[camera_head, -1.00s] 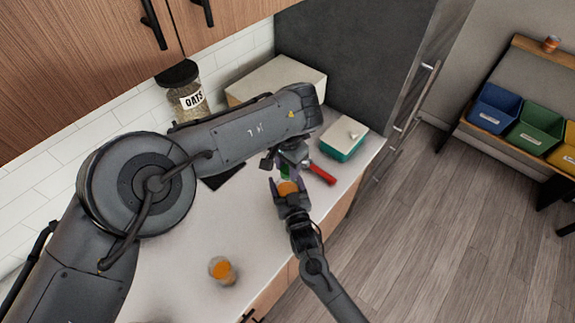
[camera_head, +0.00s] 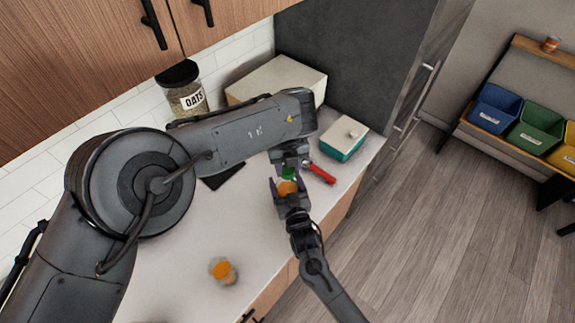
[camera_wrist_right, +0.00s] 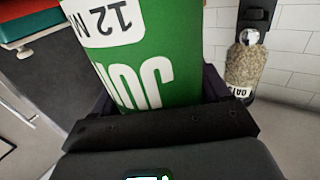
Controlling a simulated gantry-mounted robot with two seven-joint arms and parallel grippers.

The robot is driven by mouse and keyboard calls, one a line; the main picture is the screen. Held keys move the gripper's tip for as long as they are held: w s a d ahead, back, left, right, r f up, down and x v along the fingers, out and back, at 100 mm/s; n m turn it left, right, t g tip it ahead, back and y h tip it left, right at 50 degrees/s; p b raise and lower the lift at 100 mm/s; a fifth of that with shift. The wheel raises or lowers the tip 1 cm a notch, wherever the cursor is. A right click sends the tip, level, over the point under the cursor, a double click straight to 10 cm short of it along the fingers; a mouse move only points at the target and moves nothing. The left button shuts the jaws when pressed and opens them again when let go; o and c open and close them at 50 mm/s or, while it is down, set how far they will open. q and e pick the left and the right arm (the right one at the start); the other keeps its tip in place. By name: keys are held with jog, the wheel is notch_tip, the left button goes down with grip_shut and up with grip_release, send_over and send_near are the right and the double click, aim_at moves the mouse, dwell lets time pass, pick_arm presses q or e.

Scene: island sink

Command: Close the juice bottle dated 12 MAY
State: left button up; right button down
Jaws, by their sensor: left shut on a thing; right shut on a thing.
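The juice bottle (camera_wrist_right: 160,60) fills much of the right wrist view, where its green label shows "12 M" and part of "JUI" upside down. My right gripper (camera_head: 289,194) is shut on it, and the bottle's orange part (camera_head: 287,187) shows between the jaws in the head view. My left gripper (camera_head: 289,167) is just beyond it, pointing down and very close. It is shut on a small green thing (camera_head: 288,173), largely hidden by the jaws. I cannot tell whether it touches the bottle.
Another orange container (camera_head: 222,270) stands on the bare near counter (camera_head: 190,240). A red-handled tool (camera_head: 321,173) and a teal box with a white lid (camera_head: 343,140) lie right of the grippers. The oats jar (camera_head: 186,93) and a beige box (camera_head: 280,78) stand behind my left arm.

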pick_arm(q)
jog(key=m, duration=0.4)
jog(key=shift+m, duration=0.4)
jog(key=m, duration=0.8)
jog(key=shift+m, duration=0.3)
jog(key=m, duration=0.5)
jog(key=o, duration=1.3)
jog(key=shift+c, duration=0.2)
notch_tip(320, 180, up, 12)
jog(key=shift+d, duration=0.1)
